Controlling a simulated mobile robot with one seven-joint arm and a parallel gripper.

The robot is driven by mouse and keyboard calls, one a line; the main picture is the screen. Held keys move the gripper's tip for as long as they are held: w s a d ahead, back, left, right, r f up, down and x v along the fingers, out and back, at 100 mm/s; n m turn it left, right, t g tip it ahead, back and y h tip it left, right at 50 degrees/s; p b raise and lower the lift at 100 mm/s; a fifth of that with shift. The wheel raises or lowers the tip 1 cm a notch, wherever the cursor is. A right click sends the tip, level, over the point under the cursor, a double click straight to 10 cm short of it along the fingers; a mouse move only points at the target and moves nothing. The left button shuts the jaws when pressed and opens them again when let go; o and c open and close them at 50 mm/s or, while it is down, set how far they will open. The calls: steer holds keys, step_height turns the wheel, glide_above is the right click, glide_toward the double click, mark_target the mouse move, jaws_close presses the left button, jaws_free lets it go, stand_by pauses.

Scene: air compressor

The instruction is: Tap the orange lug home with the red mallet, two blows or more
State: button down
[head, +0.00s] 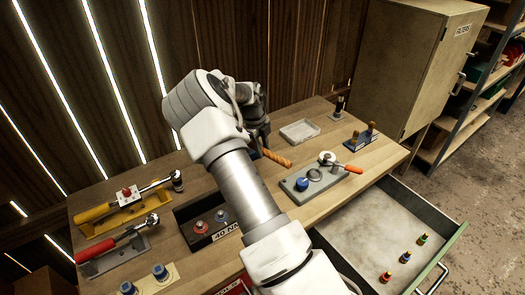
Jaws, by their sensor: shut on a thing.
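My gripper (262,146) is over the back middle of the workbench, partly hidden by my own arm. It is shut on an orange-brown, wood-like handle (277,158), which sticks out to the lower right above the bench. No red mallet head shows on it, so I cannot tell whether this is the mallet. A grey plate (298,190) lies right of my arm, with a blue knob (302,184), a dark ring and a silver fitting with an orange-red lever (350,168). I cannot tell whether that orange-red piece is the orange lug.
A yellow holder (97,213) and a red-handled ratchet (103,249) lie at the left. A dark tray (190,236) sits by my arm. An open drawer (350,222) juts out at the front right. A pale shallow tray (299,131) is at the back; a cabinet (405,60) stands behind.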

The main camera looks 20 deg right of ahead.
steer(key=b+x, duration=0.2)
steer(key=a+b+x, duration=0.1)
steer(key=b+x, duration=0.1)
steer(key=x, duration=0.1)
steer(key=shift+s+f, duration=0.15)
steer(key=shift+f, duration=0.3)
steer(key=p+v, duration=0.1)
steer(key=v, duration=0.1)
steer(key=d+p+v, duration=0.1)
steer(key=p+v, duration=0.1)
steer(key=shift+a+r, duration=0.1)
steer(key=shift+r, duration=0.5)
